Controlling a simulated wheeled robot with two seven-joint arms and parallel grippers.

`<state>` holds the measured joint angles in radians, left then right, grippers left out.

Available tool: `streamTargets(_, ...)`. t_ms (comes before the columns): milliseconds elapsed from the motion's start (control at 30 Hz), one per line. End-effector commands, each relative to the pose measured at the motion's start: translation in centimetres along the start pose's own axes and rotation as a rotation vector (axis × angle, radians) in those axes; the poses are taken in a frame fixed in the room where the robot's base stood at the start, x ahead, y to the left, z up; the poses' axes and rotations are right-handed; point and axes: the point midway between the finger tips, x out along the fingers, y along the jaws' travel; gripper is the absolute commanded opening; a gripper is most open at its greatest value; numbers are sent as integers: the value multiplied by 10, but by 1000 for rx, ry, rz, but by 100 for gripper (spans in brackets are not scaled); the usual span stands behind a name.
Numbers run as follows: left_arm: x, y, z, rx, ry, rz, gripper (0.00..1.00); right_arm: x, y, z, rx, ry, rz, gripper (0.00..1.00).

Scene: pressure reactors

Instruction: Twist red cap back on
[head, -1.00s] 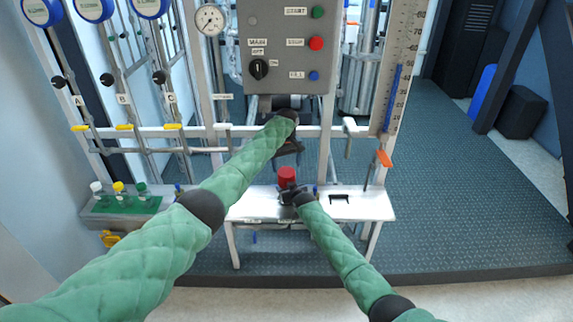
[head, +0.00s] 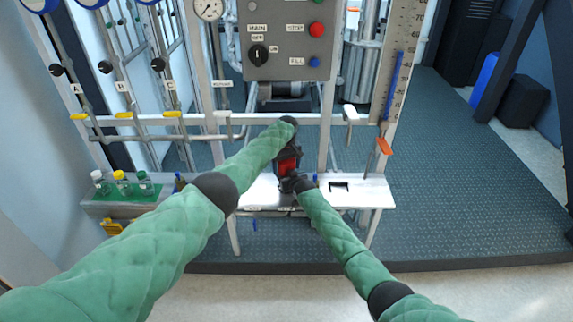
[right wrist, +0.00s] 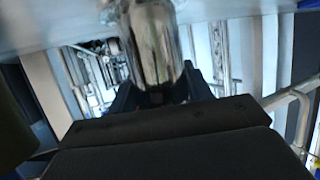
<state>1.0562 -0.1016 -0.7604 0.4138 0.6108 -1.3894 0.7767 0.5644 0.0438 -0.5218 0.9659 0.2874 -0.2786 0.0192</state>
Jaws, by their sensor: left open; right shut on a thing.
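The red cap (head: 289,166) shows in the head view above the white shelf, partly covered by dark gripper parts. My left gripper (head: 287,158) is open and reaches down over the cap, with its fingers beside it; I cannot tell whether they touch it. My right gripper (head: 291,184) is just below and in front of the cap. In the right wrist view the right gripper (right wrist: 157,92) is shut on a shiny, clear-looking cylindrical vessel (right wrist: 155,45). The joint between cap and vessel is hidden.
The white shelf (head: 365,195) has a dark slot right of the grippers. A grey control panel (head: 287,40) and a horizontal pipe rail (head: 240,118) stand close behind. A green rack (head: 127,193) with capped bottles is at left. Floor at right is clear.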

Motion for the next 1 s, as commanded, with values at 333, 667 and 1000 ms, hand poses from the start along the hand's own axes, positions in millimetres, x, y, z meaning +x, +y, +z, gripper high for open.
streamTargets(333,0,0,0,0,0,0,50,0,0,2,1,-3,0,0)
streamTargets(667,0,0,0,152,1,0,39,0,0,2,1,-3,0,0)
streamTargets(1000,0,0,0,289,1,0,39,0,0,2,1,-3,0,0)
